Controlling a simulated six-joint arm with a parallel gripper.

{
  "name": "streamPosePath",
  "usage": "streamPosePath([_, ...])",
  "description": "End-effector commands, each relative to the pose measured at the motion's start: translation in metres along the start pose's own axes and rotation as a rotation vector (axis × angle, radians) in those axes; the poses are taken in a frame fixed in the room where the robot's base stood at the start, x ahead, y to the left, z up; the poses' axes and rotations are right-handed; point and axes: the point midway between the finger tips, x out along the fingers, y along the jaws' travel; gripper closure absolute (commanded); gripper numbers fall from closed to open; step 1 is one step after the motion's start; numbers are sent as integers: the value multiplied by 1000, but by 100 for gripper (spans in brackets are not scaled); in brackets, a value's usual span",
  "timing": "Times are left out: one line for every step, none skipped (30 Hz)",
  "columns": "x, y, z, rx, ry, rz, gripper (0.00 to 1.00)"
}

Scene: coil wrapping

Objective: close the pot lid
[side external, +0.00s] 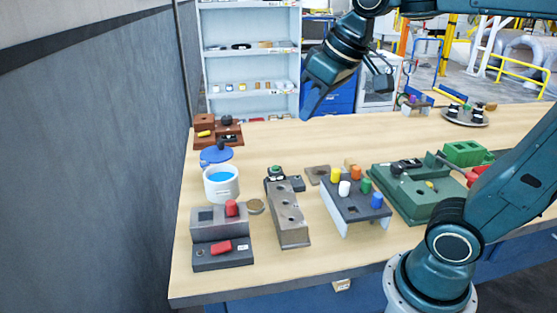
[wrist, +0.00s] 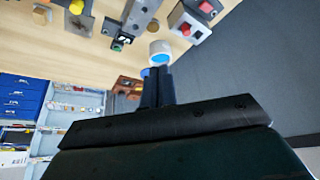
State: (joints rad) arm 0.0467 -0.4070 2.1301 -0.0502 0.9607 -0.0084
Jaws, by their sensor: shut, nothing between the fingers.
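The white pot (side external: 222,191) stands upright and open on the left part of the table, with a blue inside showing. The blue lid (side external: 215,157) lies on the table just behind the pot, apart from its rim. In the wrist view the pot (wrist: 159,47) shows just beyond my fingertips, and the lid is largely hidden by them. My gripper (side external: 309,112) is shut and empty, in the air behind and to the right of the pot and lid. Its closed fingers also show in the wrist view (wrist: 158,72).
A grey block with red pieces (side external: 222,225) stands in front of the pot. A long grey block (side external: 288,215) and a rack with coloured pegs (side external: 355,200) are to the right. A brown wooden set (side external: 217,132) is behind the lid. A wall closes the left side.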

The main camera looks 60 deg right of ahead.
Motion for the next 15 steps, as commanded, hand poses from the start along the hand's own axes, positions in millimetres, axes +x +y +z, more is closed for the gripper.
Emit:
streamPosePath([2,2,-15,0,-6,-1,100])
streamPosePath([3,2,-23,-1,-7,-1,100])
streamPosePath([5,4,-33,-2,-10,-2,100])
streamPosePath([7,5,-41,-2,-14,-3,100])
streamPosePath([8,6,-49,-3,-16,-3,100])
streamPosePath([11,8,-59,-3,-19,-3,100])
streamPosePath([12,9,-67,-3,-20,-3,100])
streamPosePath([15,10,-75,-4,-22,-4,100])
streamPosePath([18,12,-85,-5,-25,-5,100])
streamPosePath([21,13,-92,-6,-28,-5,100])
streamPosePath([23,14,-99,-7,-30,-6,100])
streamPosePath([27,16,-109,-8,-33,-6,100])
streamPosePath([30,18,-116,-8,-36,-7,100])
streamPosePath([34,20,-123,-8,-38,-7,100])
streamPosePath([39,22,-133,-9,-40,-7,100])
